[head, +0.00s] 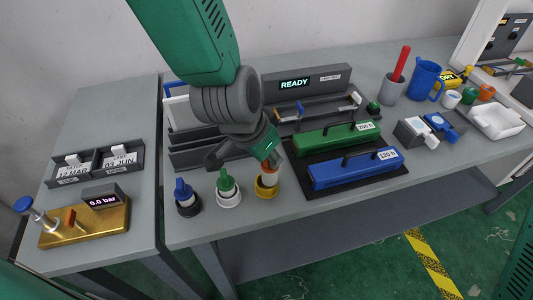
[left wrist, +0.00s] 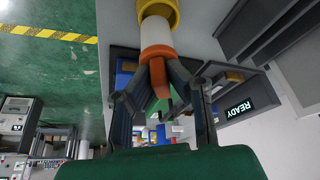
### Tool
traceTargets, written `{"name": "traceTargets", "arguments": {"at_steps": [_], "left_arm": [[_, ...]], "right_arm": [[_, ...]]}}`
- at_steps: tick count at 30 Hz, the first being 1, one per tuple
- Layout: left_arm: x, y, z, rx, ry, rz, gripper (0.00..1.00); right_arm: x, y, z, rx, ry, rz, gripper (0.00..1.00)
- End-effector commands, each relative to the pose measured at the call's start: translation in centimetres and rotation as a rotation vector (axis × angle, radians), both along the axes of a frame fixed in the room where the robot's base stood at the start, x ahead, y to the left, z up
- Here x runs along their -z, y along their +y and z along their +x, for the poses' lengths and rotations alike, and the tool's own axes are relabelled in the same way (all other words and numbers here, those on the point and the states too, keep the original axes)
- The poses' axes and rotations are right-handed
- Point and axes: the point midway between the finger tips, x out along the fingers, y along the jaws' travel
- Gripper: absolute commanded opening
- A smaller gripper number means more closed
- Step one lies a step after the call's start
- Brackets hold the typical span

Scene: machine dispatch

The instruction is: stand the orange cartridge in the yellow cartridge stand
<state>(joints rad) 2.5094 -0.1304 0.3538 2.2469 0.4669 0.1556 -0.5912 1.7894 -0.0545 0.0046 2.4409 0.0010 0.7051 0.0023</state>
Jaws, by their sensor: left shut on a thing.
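The orange cartridge (head: 270,167) has an orange top and a white body. It stands about upright at the yellow cartridge stand (head: 266,190), near the front edge of the table. My left gripper (head: 268,154) is shut on the cartridge's orange top from above. In the left wrist view the fingers (left wrist: 158,68) close around the orange part of the cartridge (left wrist: 160,52). Its white body (left wrist: 155,33) meets the yellow stand (left wrist: 158,10). The lower end is hidden, and I cannot tell how deep it sits. My right gripper is not in view.
A blue-topped cartridge in a black stand (head: 188,208) and a green-topped one in a white stand (head: 229,198) are to the left. Green (head: 335,139) and blue (head: 352,170) blocks with handles lie to the right. A READY display unit (head: 305,90) is behind.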

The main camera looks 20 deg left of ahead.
Motion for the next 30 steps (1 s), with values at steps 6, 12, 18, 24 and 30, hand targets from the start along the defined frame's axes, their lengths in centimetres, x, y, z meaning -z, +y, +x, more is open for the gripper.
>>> {"name": "traceTargets", "arguments": {"at_steps": [6, 12, 18, 24, 30], "left_arm": [[0.6, 0.4, 0.0, -0.002, 0.001, -0.004, 0.0], [1.0, 0.3, 0.0, -0.002, 0.0, -0.004, 0.0], [1.4, 0.1, 0.0, -0.001, 0.0, 0.0, 0.0], [1.9, 0.1, 0.0, 0.0, 0.0, 0.0, 0.0], [2.3, 0.1, 0.0, 0.0, 0.001, -0.002, 0.0]], "right_arm": [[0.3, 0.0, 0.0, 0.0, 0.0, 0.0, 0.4], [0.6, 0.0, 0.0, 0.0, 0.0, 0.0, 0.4], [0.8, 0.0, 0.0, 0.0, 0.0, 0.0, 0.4], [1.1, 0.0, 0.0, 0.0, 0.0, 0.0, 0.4], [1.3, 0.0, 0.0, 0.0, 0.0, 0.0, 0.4]]}}
